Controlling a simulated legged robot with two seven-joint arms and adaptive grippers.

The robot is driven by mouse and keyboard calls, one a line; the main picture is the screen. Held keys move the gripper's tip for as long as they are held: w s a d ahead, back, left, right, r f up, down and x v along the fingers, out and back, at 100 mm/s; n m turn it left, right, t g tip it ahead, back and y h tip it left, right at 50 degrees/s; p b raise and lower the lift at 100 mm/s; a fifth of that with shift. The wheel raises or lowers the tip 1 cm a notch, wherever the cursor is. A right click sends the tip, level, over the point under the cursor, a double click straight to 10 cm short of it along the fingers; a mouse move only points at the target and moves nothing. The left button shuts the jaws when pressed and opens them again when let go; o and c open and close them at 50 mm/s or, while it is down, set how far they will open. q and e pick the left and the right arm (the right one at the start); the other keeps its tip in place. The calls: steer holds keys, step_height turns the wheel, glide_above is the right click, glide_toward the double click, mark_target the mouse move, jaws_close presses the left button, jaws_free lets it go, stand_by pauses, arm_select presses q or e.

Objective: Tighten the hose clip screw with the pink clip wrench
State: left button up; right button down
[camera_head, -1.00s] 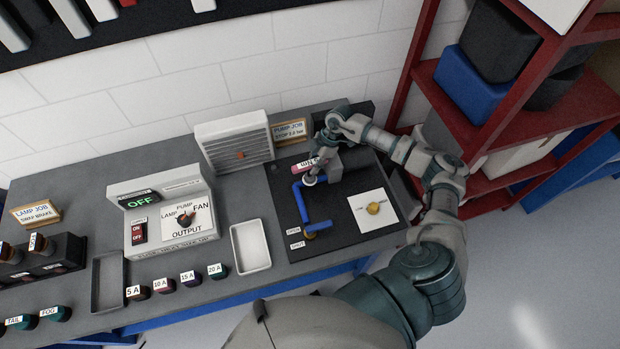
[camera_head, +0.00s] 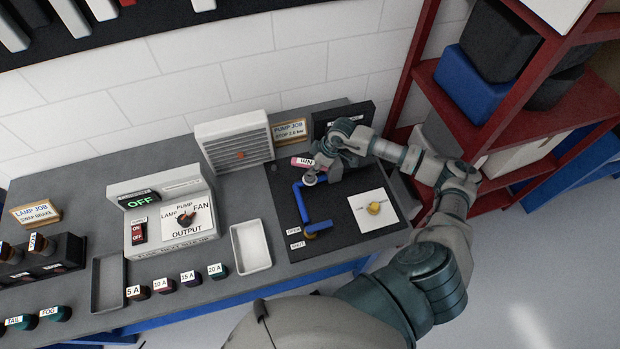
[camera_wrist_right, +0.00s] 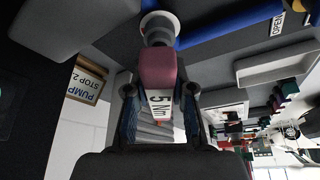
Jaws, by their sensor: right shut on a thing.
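The pink clip wrench (camera_head: 301,162) is at the back of the dark mat, with a white label. The right wrist view shows its pink body (camera_wrist_right: 158,68) and a "5 Nm" label. My right gripper (camera_wrist_right: 160,112) is shut on it; it also shows in the head view (camera_head: 322,164). The wrench's grey tip (camera_wrist_right: 157,36) points at a pale round fitting (camera_wrist_right: 160,20) at the end of the blue hose (camera_head: 301,200). The fitting also shows in the head view (camera_head: 309,178). The clip screw itself is hidden, and I cannot tell whether the tip is seated. My left gripper is out of view.
The white dial plate (camera_head: 372,211) with a yellow knob is right of the hose. An empty white tray (camera_head: 251,248) and the output box (camera_head: 168,215) stand left. A grey vented unit (camera_head: 234,143) and the "PUMP JOB" sign (camera_head: 290,130) stand behind.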

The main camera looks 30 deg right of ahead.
steer(key=shift+s+a+m, duration=0.1)
steer(key=shift+a+m, duration=0.25)
steer(key=shift+m, duration=0.15)
steer(key=shift+a, duration=0.25)
steer(key=shift+d+m+t+h, duration=0.3)
steer(key=shift+d+m, duration=0.1)
steer(key=shift+m, duration=0.2)
steer(key=shift+a, duration=0.1)
